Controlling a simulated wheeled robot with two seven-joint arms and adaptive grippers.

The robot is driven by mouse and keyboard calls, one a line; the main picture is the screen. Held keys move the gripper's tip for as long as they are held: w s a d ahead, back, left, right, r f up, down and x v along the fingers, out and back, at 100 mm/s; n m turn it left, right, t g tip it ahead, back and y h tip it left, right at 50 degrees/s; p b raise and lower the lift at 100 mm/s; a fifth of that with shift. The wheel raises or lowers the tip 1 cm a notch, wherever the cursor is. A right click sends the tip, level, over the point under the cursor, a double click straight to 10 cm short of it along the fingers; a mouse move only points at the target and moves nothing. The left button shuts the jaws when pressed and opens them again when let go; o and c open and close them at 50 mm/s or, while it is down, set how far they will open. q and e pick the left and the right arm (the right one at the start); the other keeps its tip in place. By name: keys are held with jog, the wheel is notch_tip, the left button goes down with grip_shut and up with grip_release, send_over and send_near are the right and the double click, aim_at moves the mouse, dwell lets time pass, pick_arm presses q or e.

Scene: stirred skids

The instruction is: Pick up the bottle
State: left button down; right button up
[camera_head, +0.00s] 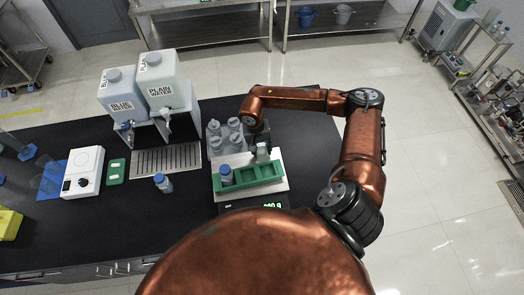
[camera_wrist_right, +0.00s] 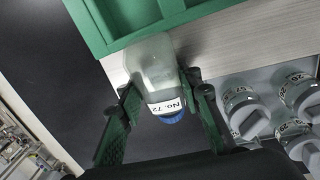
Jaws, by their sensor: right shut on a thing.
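In the head view the right gripper (camera_head: 262,152) is at the back edge of a green rack (camera_head: 270,183), and the held bottle is mostly hidden there. A second blue-capped bottle (camera_head: 226,176) stands in the rack's left part. A third blue-capped bottle (camera_head: 163,184) stands on the black table, left of the rack. My left gripper is not in view.
The rack rests on a white scale (camera_head: 283,159) with a lit green display. Several grey-capped bottles (camera_head: 222,135) stand close behind it. Two water tanks (camera_head: 160,82), a drain grate (camera_head: 166,160) and a white stirrer (camera_head: 84,170) are to the left. The front left table is mostly clear.

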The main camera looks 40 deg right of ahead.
grip_shut()
jog(key=shift+r, duration=0.1)
jog(key=shift+w+r+b, duration=0.1)
jog(key=shift+r+b, duration=0.35)
jog(key=shift+r, duration=0.15)
jog(key=s+r, duration=0.1)
jog(key=r, duration=0.1)
jog(key=s+a+r+b, duration=0.1)
jog(key=s+r, duration=0.1)
jog(key=s+r+b, duration=0.1)
jog(key=r, duration=0.2)
jog(key=shift+s+a+r, duration=0.1)
jog(key=shift+s+a, duration=0.1)
jog(key=shift+s, duration=0.1)
jog(key=s+a+r+b, duration=0.2)
jog(key=s+a+r, duration=0.1)
jog(key=s, duration=0.6)
jog(key=shift+r+b, duration=0.3)
jog(key=shift+r, duration=0.45)
